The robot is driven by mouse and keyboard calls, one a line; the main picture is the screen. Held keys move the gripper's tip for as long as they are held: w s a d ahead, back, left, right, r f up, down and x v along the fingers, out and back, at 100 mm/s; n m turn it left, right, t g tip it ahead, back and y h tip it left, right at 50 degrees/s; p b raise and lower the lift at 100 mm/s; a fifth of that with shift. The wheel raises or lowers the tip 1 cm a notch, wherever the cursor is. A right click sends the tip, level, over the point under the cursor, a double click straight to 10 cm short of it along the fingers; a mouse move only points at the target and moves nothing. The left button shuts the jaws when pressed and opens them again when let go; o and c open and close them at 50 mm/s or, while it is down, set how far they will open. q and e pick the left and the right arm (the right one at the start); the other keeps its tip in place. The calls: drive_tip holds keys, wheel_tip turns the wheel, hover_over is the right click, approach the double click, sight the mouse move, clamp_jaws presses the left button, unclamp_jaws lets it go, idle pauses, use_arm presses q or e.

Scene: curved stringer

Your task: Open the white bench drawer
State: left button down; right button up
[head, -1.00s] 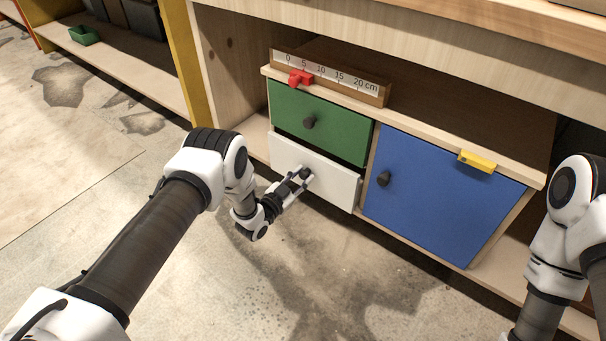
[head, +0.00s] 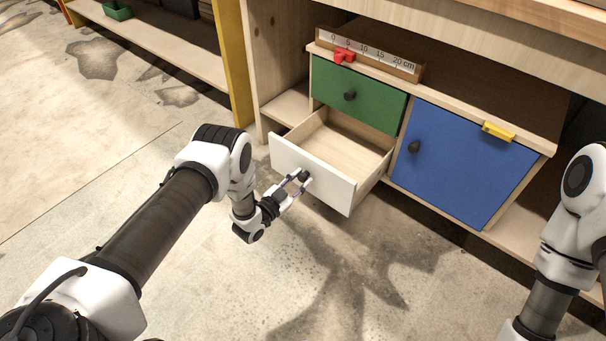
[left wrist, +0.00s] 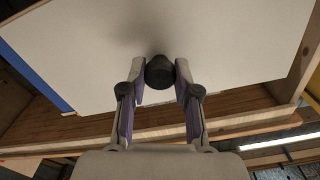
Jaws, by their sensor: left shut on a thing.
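The white drawer (head: 325,178) is pulled well out of the bench, and its bare wooden inside shows empty in the head view. Its white front also fills much of the left wrist view (left wrist: 230,50). My left gripper (head: 301,178) is shut on the drawer's dark round knob (left wrist: 159,71), with one finger on each side of it in the left wrist view. In the head view my fingers partly hide the knob. My right arm shows at the right edge of the head view, but its gripper is out of the picture.
A green drawer (head: 342,98) above is shut. A blue door (head: 455,160) to the right is shut. A ruler (head: 375,55) with a red slider (head: 344,56) and a yellow block (head: 498,131) sit along the top board. The floor in front is clear.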

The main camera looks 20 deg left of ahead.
use_arm(q)
drive_tip(key=c, duration=0.8)
unclamp_jaws()
drive_tip(key=shift+s, duration=0.1)
drive_tip(key=v, duration=1.1)
drive_tip(key=shift+s+a, duration=0.15)
drive_tip(key=shift+s, duration=0.25)
